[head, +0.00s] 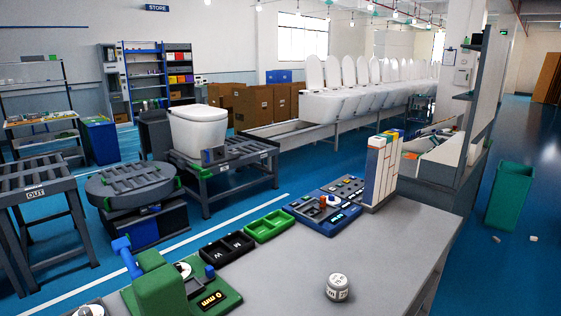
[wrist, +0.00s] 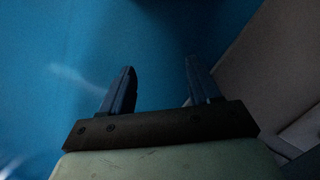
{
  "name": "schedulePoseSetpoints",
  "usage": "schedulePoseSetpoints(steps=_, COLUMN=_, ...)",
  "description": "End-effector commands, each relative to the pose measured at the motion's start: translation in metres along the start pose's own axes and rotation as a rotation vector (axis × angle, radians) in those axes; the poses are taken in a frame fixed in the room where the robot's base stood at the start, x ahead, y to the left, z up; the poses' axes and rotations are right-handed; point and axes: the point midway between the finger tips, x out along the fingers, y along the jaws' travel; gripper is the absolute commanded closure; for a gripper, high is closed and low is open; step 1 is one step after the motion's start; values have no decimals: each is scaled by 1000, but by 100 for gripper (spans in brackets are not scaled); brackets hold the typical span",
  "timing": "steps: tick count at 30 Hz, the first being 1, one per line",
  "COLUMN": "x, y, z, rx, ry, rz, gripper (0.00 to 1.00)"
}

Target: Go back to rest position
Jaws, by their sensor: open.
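My gripper (wrist: 160,80) shows in the wrist view with its two dark fingers spread apart. It is open, with nothing between the fingers. Below the fingertips I see blue floor (wrist: 60,50) and, at the right, a pale grey surface (wrist: 290,60) that I cannot identify for sure. My gripper does not show in the head view.
A grey workbench (head: 390,240) holds a small round white-grey item (head: 338,287), a green device (head: 160,285), a black tray (head: 226,247), a green tray (head: 269,226) and a blue control panel (head: 325,222). A white toilet (head: 198,128) stands on a conveyor behind. A green bin (head: 509,195) stands at right.

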Motion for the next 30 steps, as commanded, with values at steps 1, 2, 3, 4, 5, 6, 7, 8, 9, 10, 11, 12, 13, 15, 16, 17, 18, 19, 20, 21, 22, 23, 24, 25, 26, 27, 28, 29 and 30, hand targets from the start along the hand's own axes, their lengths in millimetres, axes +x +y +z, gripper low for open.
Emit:
schedulePoseSetpoints(steps=1, x=4, y=-9, z=25, rx=-14, ry=-38, rz=1, gripper=38)
schedulePoseSetpoints(steps=2, x=6, y=-13, z=37, rx=-21, ry=-59, rz=1, gripper=38)
schedulePoseSetpoints(steps=3, x=8, y=-20, z=53, rx=-32, ry=-91, rz=0, gripper=38)
schedulePoseSetpoints(steps=4, x=9, y=-25, z=65, rx=-41, ry=-117, rz=0, gripper=38)
schedulePoseSetpoints(steps=5, x=10, y=-31, z=75, rx=-49, ry=-141, rz=-2, gripper=38)
schedulePoseSetpoints(steps=6, x=10, y=-38, z=85, rx=-57, ry=-169, rz=-5, gripper=38)
schedulePoseSetpoints(steps=7, x=9, y=-43, z=90, rx=-62, ry=-186, rz=-7, gripper=38)
schedulePoseSetpoints(steps=8, x=8, y=-48, z=95, rx=-68, ry=-203, rz=-10, gripper=38)
schedulePoseSetpoints(steps=9, x=6, y=-54, z=100, rx=-75, ry=-223, rz=-14, gripper=38)
schedulePoseSetpoints(steps=10, x=5, y=-58, z=104, rx=-80, ry=-239, rz=-16, gripper=38)
schedulePoseSetpoints(steps=11, x=4, y=-62, z=108, rx=-85, ry=-252, rz=-18, gripper=38)
schedulePoseSetpoints(steps=12, x=2, y=-68, z=113, rx=-91, ry=-271, rz=-22, gripper=38)
schedulePoseSetpoints(steps=13, x=1, y=-71, z=116, rx=-94, ry=-282, rz=-24, gripper=38)
schedulePoseSetpoints(steps=15, x=-2, y=-78, z=123, rx=-103, ry=-308, rz=-27, gripper=38)
schedulePoseSetpoints(steps=16, x=-3, y=-80, z=125, rx=-105, ry=-317, rz=-29, gripper=38)
schedulePoseSetpoints(steps=17, x=-4, y=-82, z=127, rx=-107, ry=-325, rz=-30, gripper=38)
schedulePoseSetpoints(steps=18, x=-4, y=-84, z=129, rx=-109, ry=-333, rz=-31, gripper=38)
schedulePoseSetpoints(steps=19, x=-5, y=-86, z=130, rx=-110, ry=-337, rz=-32, gripper=38)
schedulePoseSetpoints(steps=20, x=-5, y=-86, z=131, rx=-111, ry=-340, rz=-32, gripper=38)
schedulePoseSetpoints(steps=21, x=-6, y=-87, z=132, rx=-112, ry=-344, rz=-33, gripper=38)
schedulePoseSetpoints(steps=22, x=-6, y=-87, z=133, rx=-112, ry=-345, rz=-33, gripper=38)
schedulePoseSetpoints(steps=23, x=-6, y=-88, z=133, rx=-112, ry=-346, rz=-33, gripper=38)
schedulePoseSetpoints(steps=24, x=-6, y=-88, z=133, rx=-112, ry=-347, rz=-33, gripper=38)
schedulePoseSetpoints(steps=25, x=-6, y=-88, z=133, rx=-112, ry=-346, rz=-33, gripper=38)
schedulePoseSetpoints(steps=26, x=-6, y=-88, z=133, rx=-112, ry=-346, rz=-33, gripper=38)
schedulePoseSetpoints(steps=27, x=-6, y=-88, z=133, rx=-112, ry=-346, rz=-33, gripper=38)
schedulePoseSetpoints(steps=28, x=-6, y=-88, z=132, rx=-112, ry=-346, rz=-33, gripper=38)
schedulePoseSetpoints(steps=29, x=-6, y=-88, z=132, rx=-112, ry=-346, rz=-33, gripper=38)
schedulePoseSetpoints(steps=30, x=-6, y=-87, z=132, rx=-112, ry=-346, rz=-33, gripper=38)
